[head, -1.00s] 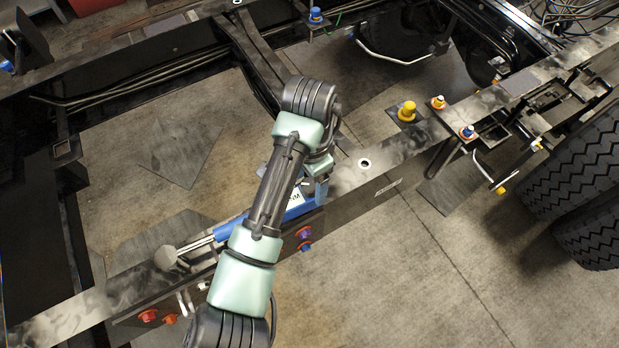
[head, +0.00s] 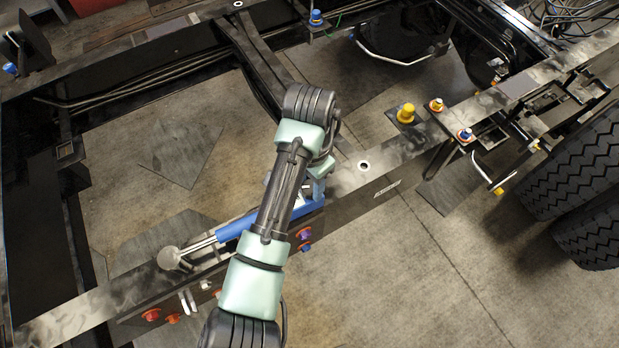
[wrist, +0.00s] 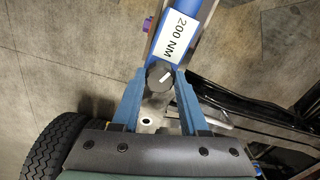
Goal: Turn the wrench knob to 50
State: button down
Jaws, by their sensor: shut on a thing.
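A blue torque wrench (head: 232,228) lies along the dark chassis rail, its silver shaft and round head at lower left. In the wrist view the wrench body (wrist: 184,22) carries a white label reading "200 NM". At its near end is a round dark knob (wrist: 159,76) with a short white slanted mark. My gripper (wrist: 160,80) has its two blue fingers on either side of the knob, shut on it. In the head view my gripper (head: 317,188) is at the wrench's right end, and my arm hides the knob and part of the wrench body.
The chassis rail (head: 395,150) runs diagonally, with a round hole right of my gripper. A yellow knob (head: 406,114) and coloured bolts stand farther right. Large tires (head: 590,190) are at the right edge. Red and purple bolts (head: 304,234) sit below the wrench.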

jog(key=n+p, duration=0.4)
jog(key=n, duration=0.1)
jog(key=shift+r, duration=0.2)
jog(key=n+p, duration=0.3)
jog(key=n, duration=0.2)
jog(key=shift+n, duration=0.4)
jog(key=n+p, duration=0.2)
jog(key=n, duration=0.3)
jog(key=shift+f, duration=0.1)
jog(key=n+p, duration=0.1)
jog(key=n, duration=0.5)
jog(key=shift+n, duration=0.3)
jog(key=shift+c, duration=2.1)
grip_release()
notch_tip(320, 180, up, 13)
